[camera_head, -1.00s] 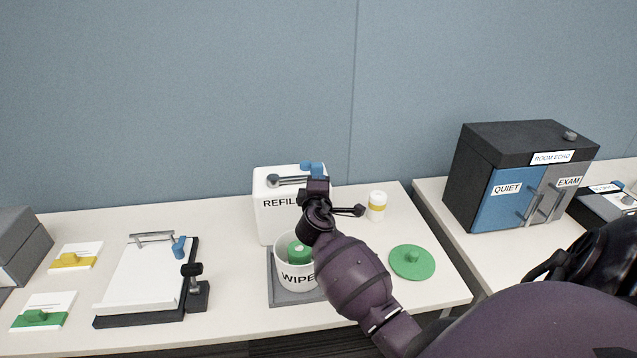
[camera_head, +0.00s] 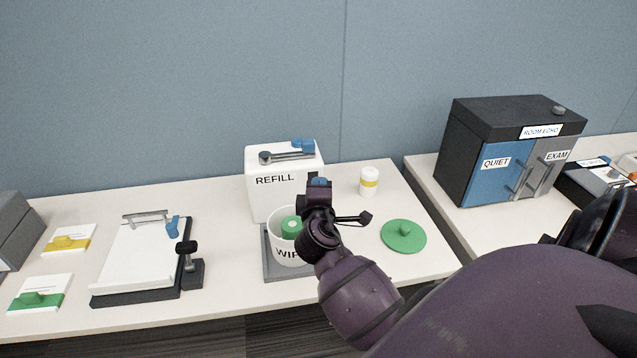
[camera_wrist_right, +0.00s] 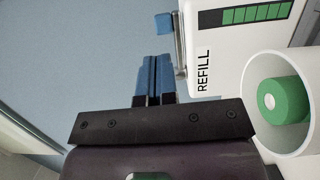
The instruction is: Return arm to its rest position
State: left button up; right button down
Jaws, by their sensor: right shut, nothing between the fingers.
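My right arm reaches in from the lower right of the head view. Its gripper (camera_head: 318,184) is in front of the white REFILL box (camera_head: 262,190) and just right of the white WIPES tub (camera_head: 280,252), partly covering both. In the right wrist view the blue fingers (camera_wrist_right: 155,78) are together with nothing between them, beside the REFILL box (camera_wrist_right: 208,50). The open tub (camera_wrist_right: 252,85) holds a green roll (camera_wrist_right: 284,100) with a white centre. My left gripper is not in view.
A green lid (camera_head: 403,237) lies on the table right of the tub, with a yellow-banded bottle (camera_head: 369,182) behind it. A clipboard-like tray (camera_head: 135,255) and cards are at left. The dark ROOM ECHO cabinet (camera_head: 512,115) stands at right on another table.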

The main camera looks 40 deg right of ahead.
dwell(0.5)
jog(key=s+a+f+m+t+y, duration=0.2)
jog(key=a+f+m+y, duration=0.3)
jog(key=a+f+y, duration=0.4)
jog(key=s+a+f+m+g+y, duration=0.1)
jog(key=s+a+f, duration=0.1)
jog(key=s+f, duration=0.4)
jog(key=s+a+f+m+g+y, duration=0.2)
jog(key=s+f, duration=0.4)
jog(key=s, duration=0.5)
jog(key=shift+a, duration=0.75)
